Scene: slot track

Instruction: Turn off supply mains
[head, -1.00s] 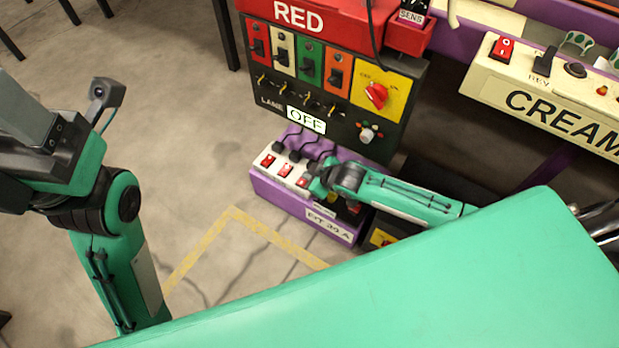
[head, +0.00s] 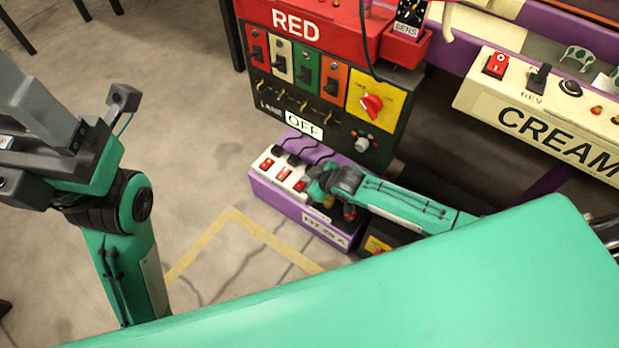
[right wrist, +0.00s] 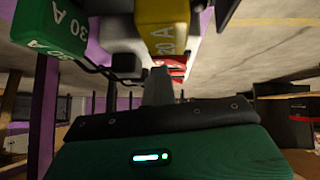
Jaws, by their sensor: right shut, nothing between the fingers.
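A low purple supply box (head: 268,190) stands on the floor below the RED panel. Its white top carries several red rocker switches, among them a left switch (head: 267,163), a middle switch (head: 284,173) and a right switch (head: 299,185). Whether each is on or off is too small to tell. In the head view my right wrist covers part of the box. My left gripper (head: 35,135) is raised at the left, its fingers unclear.
A green 30 A block (right wrist: 48,28) is near the right gripper. The RED panel (head: 325,95) with coloured switches and a red dial (head: 371,106) rises behind the box. A CREAM panel (head: 545,115) is at right. Black plugs and cables crowd the box. Floor in front is clear.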

